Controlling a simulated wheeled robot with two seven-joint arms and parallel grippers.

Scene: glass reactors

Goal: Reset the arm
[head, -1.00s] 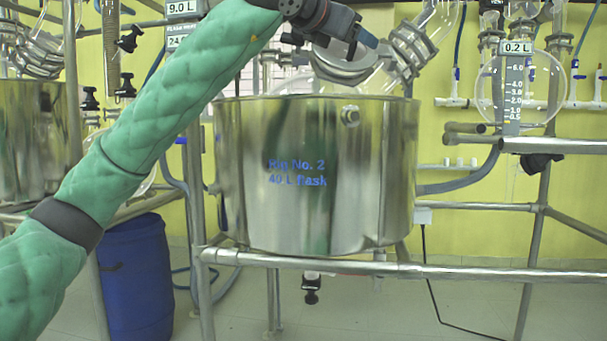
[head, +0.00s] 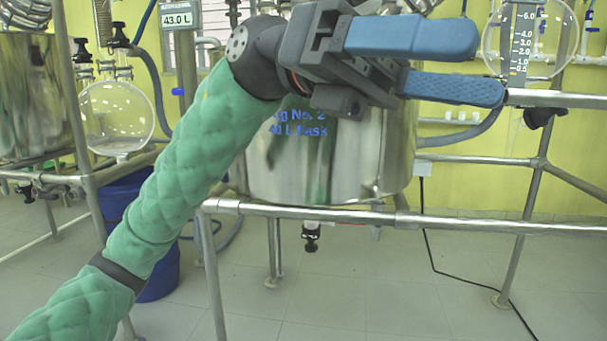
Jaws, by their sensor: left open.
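My left arm, in a green quilted sleeve, comes in from the lower left of the head view. Its left gripper (head: 490,65) is in front of the upper part of the steel vessel, with two blue fingers pointing right. The fingers are apart with nothing between them, so it is open and empty. The steel vessel (head: 350,165), with blue lettering about a 40 L flask, is partly hidden behind the gripper and forearm. My right gripper is not in view.
A metal pipe frame (head: 290,209) supports the vessel. A rail (head: 560,99) runs at the right near the fingertips. Glass flasks hang at left (head: 117,115) and upper right (head: 555,40). A blue drum (head: 125,200) stands behind my arm. The floor at lower right is mostly clear.

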